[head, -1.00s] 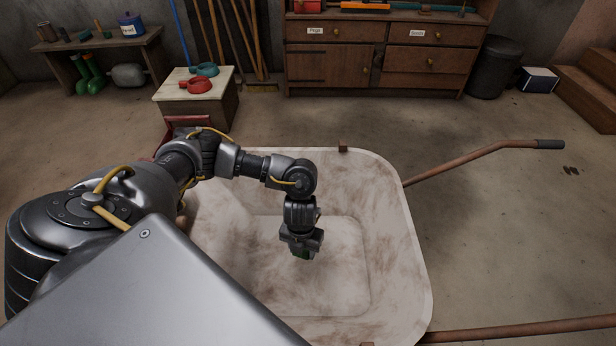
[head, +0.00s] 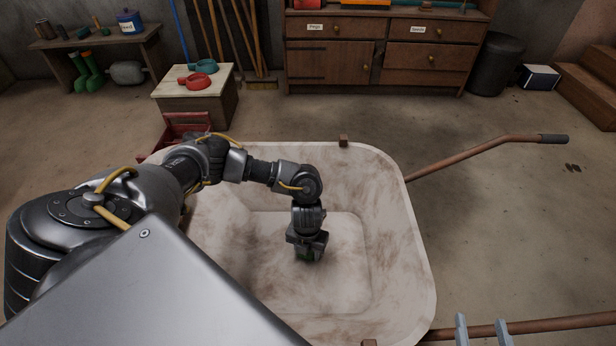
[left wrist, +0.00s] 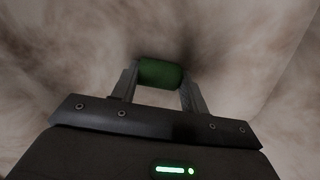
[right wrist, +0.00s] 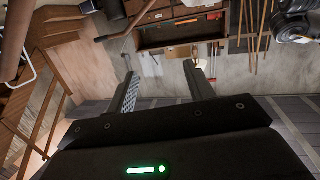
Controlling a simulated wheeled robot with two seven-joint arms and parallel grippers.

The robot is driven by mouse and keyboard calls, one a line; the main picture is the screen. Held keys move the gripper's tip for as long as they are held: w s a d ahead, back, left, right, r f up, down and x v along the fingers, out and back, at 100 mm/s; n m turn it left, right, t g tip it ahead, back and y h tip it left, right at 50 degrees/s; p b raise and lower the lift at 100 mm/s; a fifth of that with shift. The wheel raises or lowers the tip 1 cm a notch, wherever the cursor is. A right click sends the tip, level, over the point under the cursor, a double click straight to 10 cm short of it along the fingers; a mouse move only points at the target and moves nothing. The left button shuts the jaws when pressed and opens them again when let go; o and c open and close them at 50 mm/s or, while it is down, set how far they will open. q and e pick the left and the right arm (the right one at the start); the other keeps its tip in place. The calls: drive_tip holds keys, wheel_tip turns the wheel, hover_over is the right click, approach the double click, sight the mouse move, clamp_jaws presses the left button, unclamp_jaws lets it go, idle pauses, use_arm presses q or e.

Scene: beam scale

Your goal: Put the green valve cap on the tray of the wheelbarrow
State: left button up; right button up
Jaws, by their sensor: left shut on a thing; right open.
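The green valve cap (left wrist: 160,73) is held between the fingers of my left gripper (left wrist: 160,80), which is shut on it. In the head view my left gripper (head: 307,257) points down over the floor of the wheelbarrow tray (head: 388,215), with a bit of the green cap showing below it. I cannot tell whether the cap touches the tray. The tray is pale with brown stains and fills the background of the left wrist view. My right gripper (right wrist: 160,82) is open and empty. Its fingers (head: 485,332) show at the bottom right of the head view.
The wheelbarrow's handles (head: 480,158) reach out to the right. A wooden cabinet (head: 330,65) is at the back. The tray floor around my left gripper is clear.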

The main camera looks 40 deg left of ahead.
use_arm(q)
drive_tip(key=shift+f, duration=0.1)
drive_tip(key=o, duration=1)
drive_tip(key=shift+c, duration=0.2)
use_arm(e)
drive_tip(key=shift+a+r, duration=0.15)
drive_tip(key=shift+r, duration=0.1)
use_arm(q)
wheel_tip(320, 180, up, 6)
drive_tip(key=shift+r+p, duration=0.25)
drive_tip(key=shift+p, duration=1)
wheel_tip(320, 180, up, 6)
drive_tip(key=shift+a+f+p, duration=0.1)
drive_tip(key=shift+p, duration=0.8)
use_arm(e)
drive_tip(key=s+d+f+m+g+h, duration=0.2)
drive_tip(key=s+d+f+g+h, duration=0.4)
drive_tip(key=s+d+f+g, duration=0.2)
wheel_tip(320, 180, down, 3)
drive_tip(key=d+g, duration=0.1)
drive_tip(key=d, duration=0.1)
drive_tip(key=shift+s+d+f+m, duration=0.2)
drive_tip(key=shift+s+d+m, duration=0.1)
drive_tip(key=shift+m, duration=0.1)
